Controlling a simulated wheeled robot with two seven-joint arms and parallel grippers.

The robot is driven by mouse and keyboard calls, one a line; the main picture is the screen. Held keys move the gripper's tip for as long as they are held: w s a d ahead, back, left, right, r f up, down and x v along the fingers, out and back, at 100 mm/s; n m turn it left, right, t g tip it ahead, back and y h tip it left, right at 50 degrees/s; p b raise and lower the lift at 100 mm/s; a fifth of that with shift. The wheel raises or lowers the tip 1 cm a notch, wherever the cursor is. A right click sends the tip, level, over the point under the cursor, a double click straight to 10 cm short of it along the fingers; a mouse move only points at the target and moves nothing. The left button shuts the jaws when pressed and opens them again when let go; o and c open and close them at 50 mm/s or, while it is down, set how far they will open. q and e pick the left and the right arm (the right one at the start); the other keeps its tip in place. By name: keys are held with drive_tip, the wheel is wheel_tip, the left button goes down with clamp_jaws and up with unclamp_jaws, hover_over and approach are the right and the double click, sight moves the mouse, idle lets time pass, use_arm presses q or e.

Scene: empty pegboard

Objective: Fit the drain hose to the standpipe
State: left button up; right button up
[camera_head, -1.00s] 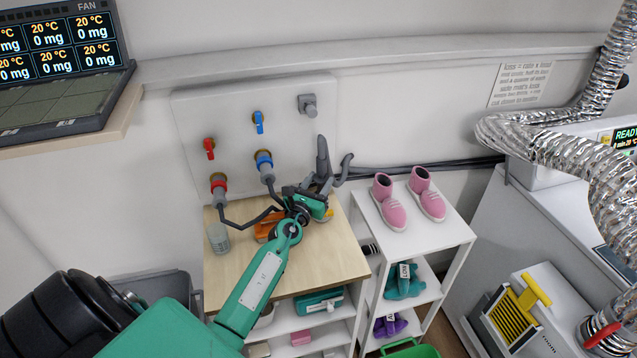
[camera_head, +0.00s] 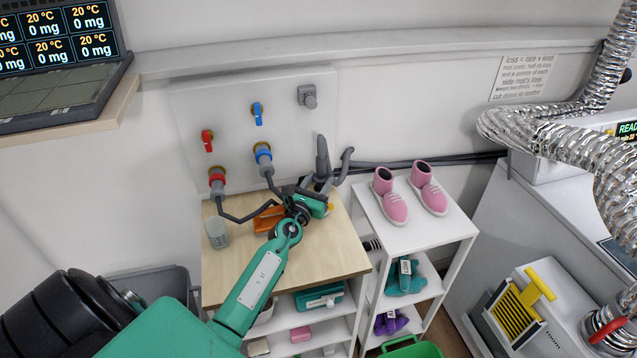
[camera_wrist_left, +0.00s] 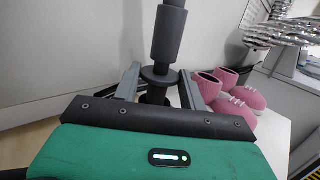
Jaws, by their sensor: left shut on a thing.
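My left gripper (camera_head: 312,203) is over the wooden top of the small shelf. In the left wrist view its two fingers (camera_wrist_left: 158,88) are shut on a grey, collared hose end (camera_wrist_left: 170,35), which stands roughly upright between them. In the head view this grey end (camera_head: 322,155) rises above the gripper, and a curved grey piece of hose (camera_head: 345,165) shows beside it. A grey square fitting with a round stub (camera_head: 307,97), possibly the standpipe, is on the wall panel above, apart from the hose end. My right gripper is not in view.
Red (camera_head: 217,180) and blue (camera_head: 263,155) taps with dark hoses project from the panel. A clear cup (camera_head: 217,233) and an orange thing (camera_head: 268,219) are on the wooden top (camera_head: 235,270). Pink shoes (camera_head: 393,205) stand on the white shelf (camera_head: 440,235) to the right.

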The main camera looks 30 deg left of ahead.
use_arm(q)
drive_tip(key=shift+f+b, duration=0.3)
drive_tip(key=shift+f, duration=0.2)
drive_tip(key=o, duration=1.1)
drive_tip(key=shift+s, duration=0.15)
drive_tip(key=s+d+f+b, duration=0.1)
drive_tip(key=s+d, duration=0.1)
drive_tip(key=s, duration=1.1)
drive_tip(key=shift+s+f+b, duration=0.15)
drive_tip(key=shift+f+b, duration=0.15)
drive_tip(key=shift+b, duration=0.05)
